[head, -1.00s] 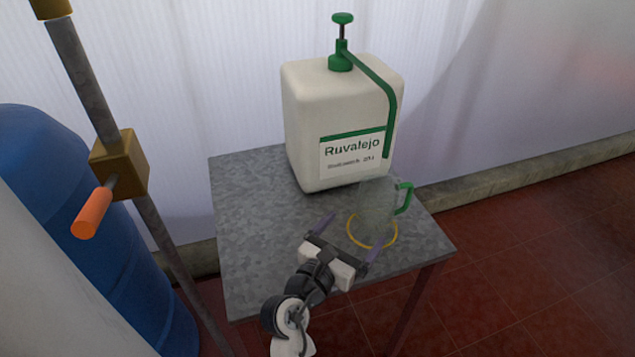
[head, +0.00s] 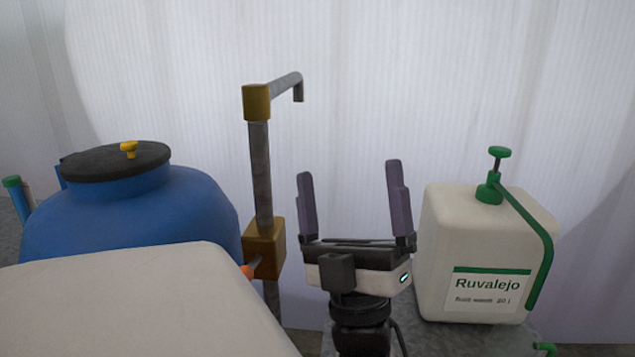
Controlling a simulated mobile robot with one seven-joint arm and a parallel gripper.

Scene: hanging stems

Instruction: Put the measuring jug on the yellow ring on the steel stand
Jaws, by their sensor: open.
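My gripper (head: 348,170) is raised with its two purple fingers apart and pointing up, and nothing is between them. Only a bit of the measuring jug's green handle (head: 545,349) shows at the bottom right edge. A strip of the grey steel stand (head: 462,338) shows below the white canister. The yellow ring is out of view now. A second ago the clear jug stood upright at the yellow ring on the stand, just ahead of the gripper.
The white Ruvalejo canister (head: 480,240) with a green pump stands right of my gripper. A metal standpipe (head: 261,170) with a brass block (head: 264,248) rises to its left. A blue barrel (head: 140,220) with a black lid is farther left.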

